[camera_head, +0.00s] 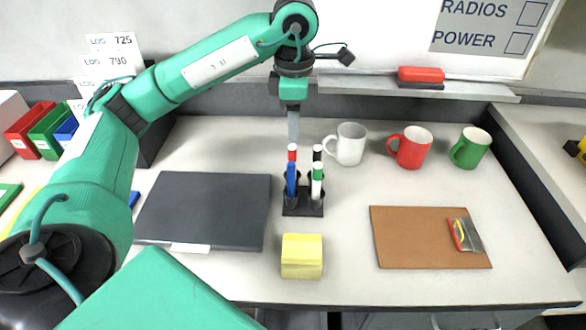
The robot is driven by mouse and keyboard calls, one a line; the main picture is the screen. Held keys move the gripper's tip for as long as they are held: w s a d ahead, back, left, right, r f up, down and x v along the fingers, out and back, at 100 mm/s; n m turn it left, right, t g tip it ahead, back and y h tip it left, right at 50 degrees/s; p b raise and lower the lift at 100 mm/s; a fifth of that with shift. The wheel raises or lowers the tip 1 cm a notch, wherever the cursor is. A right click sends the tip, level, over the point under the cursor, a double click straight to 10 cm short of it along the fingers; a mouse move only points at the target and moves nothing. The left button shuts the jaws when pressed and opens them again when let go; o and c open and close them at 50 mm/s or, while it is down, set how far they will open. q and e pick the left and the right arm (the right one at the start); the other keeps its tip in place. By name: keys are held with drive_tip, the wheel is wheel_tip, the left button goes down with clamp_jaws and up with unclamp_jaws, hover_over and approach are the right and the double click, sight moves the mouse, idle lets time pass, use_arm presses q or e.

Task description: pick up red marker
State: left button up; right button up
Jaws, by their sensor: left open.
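The red marker (292,153) stands upright in a black marker holder (303,210) near the middle of the desk. Only its upper end shows; a blue marker (291,180) in front hides the lower part. A black marker (317,153) and a green-capped white marker (317,180) stand beside them to the right. My left gripper (293,136) points straight down, with its fingertips in line with the red marker's top in the picture. Its fingers overlap from this angle, and the exact gap to the marker is hard to judge. Nothing shows between them. My right gripper is out of view.
White (350,146), red (414,148) and green (470,149) mugs stand right of the holder. A dark closed pad (205,210) lies to its left, yellow sticky notes (302,256) in front, and a brown board (420,240) at front right. A whiteboard ledge (440,92) runs behind.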

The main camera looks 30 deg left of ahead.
sight(292, 158)
use_arm(q)
wheel_tip(292, 158, down, 6)
drive_tip(key=shift+r, duration=0.25)
drive_tip(key=f, duration=0.4)
drive_tip(key=shift+s+a+f, duration=0.15)
drive_tip(key=shift+s+f, duration=0.05)
drive_tip(key=shift+f, duration=0.2)
drive_tip(key=shift+f+b, duration=0.25)
drive_tip(key=shift+b, duration=0.05)
clamp_jaws()
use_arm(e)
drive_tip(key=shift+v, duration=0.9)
